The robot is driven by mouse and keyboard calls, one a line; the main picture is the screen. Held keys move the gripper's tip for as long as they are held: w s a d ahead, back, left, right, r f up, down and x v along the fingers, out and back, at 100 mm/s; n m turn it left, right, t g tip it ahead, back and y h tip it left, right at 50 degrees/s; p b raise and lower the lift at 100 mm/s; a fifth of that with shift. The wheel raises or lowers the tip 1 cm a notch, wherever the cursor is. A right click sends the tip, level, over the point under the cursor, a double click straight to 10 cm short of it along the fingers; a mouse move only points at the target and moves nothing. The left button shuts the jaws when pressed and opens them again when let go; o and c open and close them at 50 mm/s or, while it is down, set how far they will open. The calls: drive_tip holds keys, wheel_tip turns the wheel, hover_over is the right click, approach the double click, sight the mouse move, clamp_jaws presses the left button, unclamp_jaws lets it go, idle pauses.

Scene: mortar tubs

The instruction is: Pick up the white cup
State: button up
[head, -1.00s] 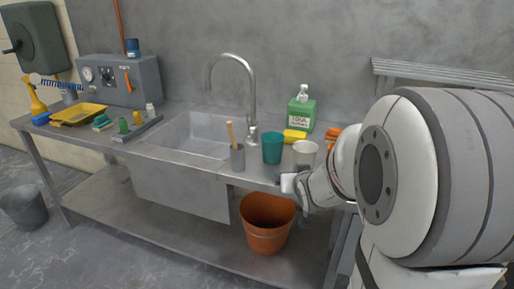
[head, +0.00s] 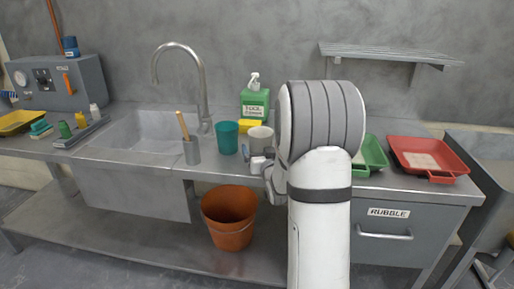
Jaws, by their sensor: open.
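The white cup (head: 261,137) stands upright on the steel counter, right of a teal cup (head: 227,137). My arm covers part of the counter just right of it. My gripper (head: 257,160) is small in the view, at the counter's front edge just in front of and below the white cup. It is open and holds nothing that I can see. Whether its fingers touch the cup cannot be told.
A grey holder with a wooden handle (head: 192,151) stands left of the teal cup. Behind are a green soap bottle (head: 255,101) and a yellow sponge (head: 249,126). Green (head: 373,155) and red (head: 429,173) trays lie to the right. The sink (head: 140,135) is left.

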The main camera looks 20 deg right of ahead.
drive_tip(key=shift+w+d, duration=0.15)
drive_tip(key=shift+w, duration=0.7)
drive_tip(key=shift+c, duration=0.3)
drive_tip(key=c, duration=1.1)
